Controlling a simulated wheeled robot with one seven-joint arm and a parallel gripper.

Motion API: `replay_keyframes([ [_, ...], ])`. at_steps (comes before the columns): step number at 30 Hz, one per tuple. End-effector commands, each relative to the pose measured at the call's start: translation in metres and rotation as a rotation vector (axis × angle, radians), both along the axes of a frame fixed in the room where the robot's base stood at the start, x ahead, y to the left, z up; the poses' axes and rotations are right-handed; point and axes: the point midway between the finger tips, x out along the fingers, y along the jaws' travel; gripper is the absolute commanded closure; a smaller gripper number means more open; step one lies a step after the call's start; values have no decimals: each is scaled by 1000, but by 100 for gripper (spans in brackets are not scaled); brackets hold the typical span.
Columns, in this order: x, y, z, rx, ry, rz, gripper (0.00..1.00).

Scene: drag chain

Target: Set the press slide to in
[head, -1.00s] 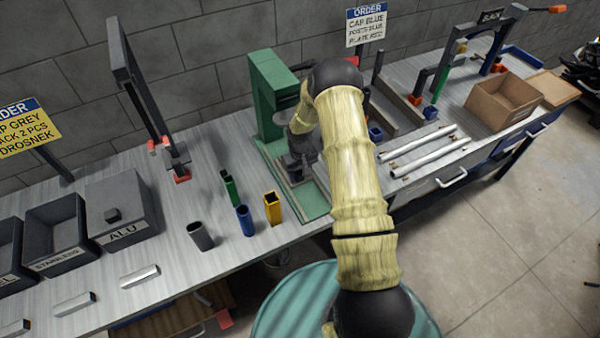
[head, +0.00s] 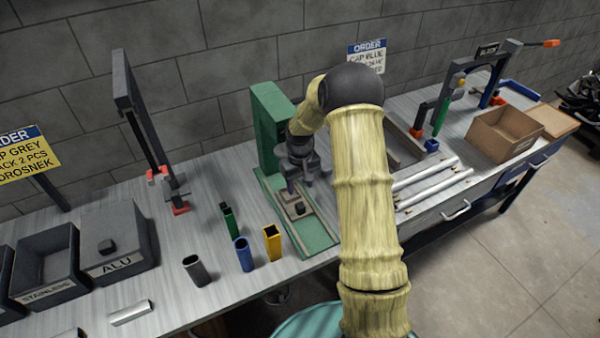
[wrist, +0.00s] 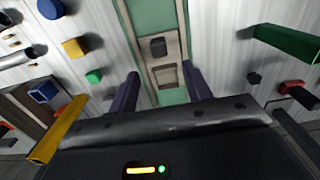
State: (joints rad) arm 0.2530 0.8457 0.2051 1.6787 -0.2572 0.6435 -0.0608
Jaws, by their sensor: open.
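The press has a green column (head: 272,118) and a green base (head: 315,236) standing on the bench. A tan slide with a dark square knob (head: 299,208) lies in the track along the base. In the wrist view the knob (wrist: 158,46) sits beyond my fingertips, with a square recess (wrist: 165,75) in the slide nearer to me. My gripper (wrist: 161,72) is open and empty, its two dark fingers on either side of the track. In the head view my gripper (head: 301,186) is beside the column, behind the knob. I cannot tell its exact height above the slide.
A cardboard box (head: 503,135) stands farther right. My arm hides part of the bench.

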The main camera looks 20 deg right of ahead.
Motion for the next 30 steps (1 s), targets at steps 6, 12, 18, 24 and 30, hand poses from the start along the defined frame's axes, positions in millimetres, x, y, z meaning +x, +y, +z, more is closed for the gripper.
replay_keyframes([
  [6,0,-2,41,0,-4,-4,51],
  [12,0,0,58,0,0,0,51],
  [18,0,1,60,1,1,2,51],
  [24,0,-5,57,-14,-11,12,78],
  [30,5,-54,41,-135,-119,128,100],
])
